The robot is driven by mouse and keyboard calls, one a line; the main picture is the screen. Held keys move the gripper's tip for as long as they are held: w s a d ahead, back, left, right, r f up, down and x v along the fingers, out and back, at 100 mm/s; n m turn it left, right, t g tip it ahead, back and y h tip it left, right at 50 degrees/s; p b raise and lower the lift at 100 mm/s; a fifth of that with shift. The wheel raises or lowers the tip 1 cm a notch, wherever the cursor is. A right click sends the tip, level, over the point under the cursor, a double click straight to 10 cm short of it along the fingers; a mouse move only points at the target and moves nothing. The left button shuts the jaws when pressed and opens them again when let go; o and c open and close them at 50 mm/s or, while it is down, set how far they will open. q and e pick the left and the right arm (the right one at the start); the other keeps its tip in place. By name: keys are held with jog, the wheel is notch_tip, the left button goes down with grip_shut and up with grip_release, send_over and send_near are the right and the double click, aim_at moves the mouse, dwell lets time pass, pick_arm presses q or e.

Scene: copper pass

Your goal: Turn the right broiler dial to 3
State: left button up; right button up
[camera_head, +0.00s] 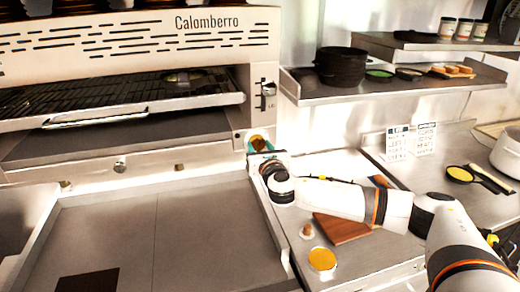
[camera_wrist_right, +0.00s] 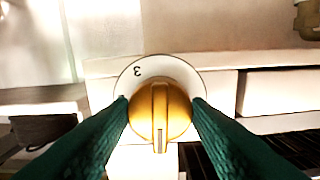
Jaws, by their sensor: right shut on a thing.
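The right broiler dial is a round brass knob (camera_wrist_right: 160,112) with a raised grip bar, on a white round plate (camera_wrist_right: 150,68). A "3" shows on the plate at the upper left of the knob in the right wrist view, and the bar's marked end points down there. My right gripper (camera_wrist_right: 160,104) has its two dark green fingers on either side of the knob, shut on it. In the head view, the knob (camera_head: 258,143) shows only in part at the broiler's lower right corner, behind my right gripper (camera_head: 262,149). My left gripper is not in view.
The broiler (camera_head: 120,45) has a wire rack and a lever (camera_head: 267,90) above the dial. A flat griddle (camera_head: 150,235) lies below. A wooden board (camera_head: 342,228) and a yellow round dish (camera_head: 322,259) lie on the counter beneath my right arm.

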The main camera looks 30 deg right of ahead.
jog(key=m+b, duration=0.1)
jog(key=m, duration=0.2)
jog(key=shift+f+b, duration=0.2)
jog(key=shift+b, duration=0.2)
jog(key=m+b, duration=0.1)
jog(key=m, duration=0.2)
jog(key=shift+m+b, duration=0.35)
jog(key=shift+m, duration=0.05)
jog(key=m+b, duration=0.2)
jog(key=m, duration=0.2)
jog(key=shift+r, duration=0.1)
jog(key=m+b, duration=0.1)
jog(key=m, duration=0.3)
jog(key=m+b, duration=0.1)
jog(key=m, duration=0.2)
jog(key=shift+m, duration=0.4)
jog(key=m, duration=0.3)
jog(key=shift+m+b, duration=0.3)
jog(key=shift+b, duration=0.1)
jog(key=m, duration=0.3)
jog(key=shift+r+m, duration=0.1)
jog(key=shift+m, duration=1.8)
